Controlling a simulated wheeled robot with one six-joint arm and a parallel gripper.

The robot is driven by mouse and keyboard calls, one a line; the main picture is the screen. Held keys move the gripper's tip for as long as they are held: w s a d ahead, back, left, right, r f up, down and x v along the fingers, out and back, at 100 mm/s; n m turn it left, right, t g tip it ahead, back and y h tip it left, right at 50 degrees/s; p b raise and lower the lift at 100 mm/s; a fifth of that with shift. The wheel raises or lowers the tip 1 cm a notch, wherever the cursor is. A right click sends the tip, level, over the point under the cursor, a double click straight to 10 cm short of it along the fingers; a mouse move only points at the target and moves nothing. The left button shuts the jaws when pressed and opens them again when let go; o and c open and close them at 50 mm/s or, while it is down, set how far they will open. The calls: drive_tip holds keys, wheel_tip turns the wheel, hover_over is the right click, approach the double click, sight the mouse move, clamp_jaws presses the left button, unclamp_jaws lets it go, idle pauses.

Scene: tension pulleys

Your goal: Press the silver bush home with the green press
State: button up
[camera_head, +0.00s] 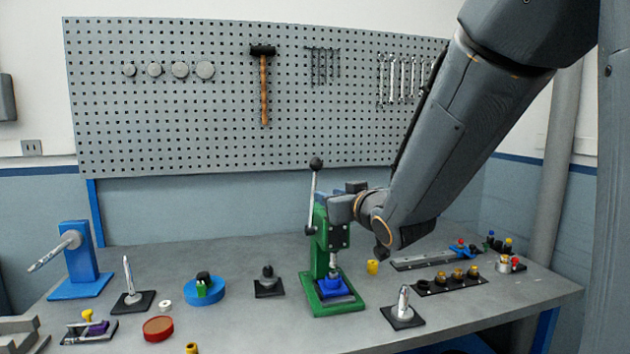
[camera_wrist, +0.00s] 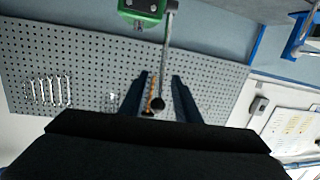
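The green press (camera_head: 322,243) stands on the bench near the middle of the head view, and part of it shows at the top of the wrist view (camera_wrist: 142,10). Its lever (camera_head: 312,197) stands nearly upright with a black knob (camera_head: 316,163) on top. A blue block (camera_head: 333,281) sits on the press base under the ram. Silver metal (camera_head: 334,271) shows there, but I cannot tell bush from ram. My gripper (camera_wrist: 159,77) is open beside the press top. In the wrist view the lever and its knob (camera_wrist: 158,103) appear between the fingers; no grip shows.
A blue lever stand (camera_head: 77,262), a blue round dish (camera_head: 204,290) and a red disc (camera_head: 158,328) are at the left. A silver-topped post (camera_head: 403,304) and a dark rack (camera_head: 450,284) are at the right. A pegboard (camera_head: 240,110) rises behind.

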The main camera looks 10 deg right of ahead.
sight(316, 178)
drive_tip(key=shift+n+t+y, duration=0.3)
drive_tip(key=shift+t+y, duration=0.2)
drive_tip(key=shift+w+a+r+p, duration=0.35)
drive_tip(key=shift+w+r, duration=0.15)
drive_tip(key=shift+w, duration=0.8)
drive_tip(key=shift+w+a+r+p, duration=0.35)
drive_tip(key=shift+w+r, duration=0.2)
drive_tip(key=shift+w, duration=0.75)
drive_tip(key=shift+w+a+r+p, duration=0.3)
drive_tip(key=shift+w+r, duration=0.2)
drive_tip(key=shift+w, duration=0.8)
clamp_jaws()
